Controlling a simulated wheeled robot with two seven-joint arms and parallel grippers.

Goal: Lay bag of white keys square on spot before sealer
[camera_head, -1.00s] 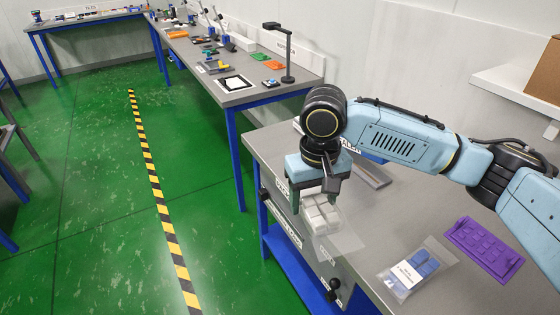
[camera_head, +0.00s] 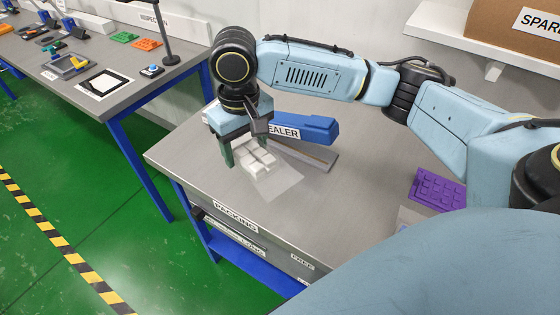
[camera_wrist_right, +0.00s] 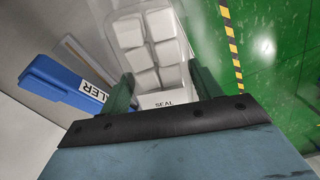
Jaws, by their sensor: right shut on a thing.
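A SEAL label (camera_wrist_right: 163,104) shows between the fingers. I cannot tell whether the bag touches the table. My left gripper is out of view.
The grey packing table (camera_head: 200,165) has bare room left of the bag. A purple tray (camera_head: 437,188) lies at the right. A cardboard box (camera_head: 520,28) sits on a wall shelf. The inspection bench (camera_head: 130,85) stands at the back left, with green floor between.

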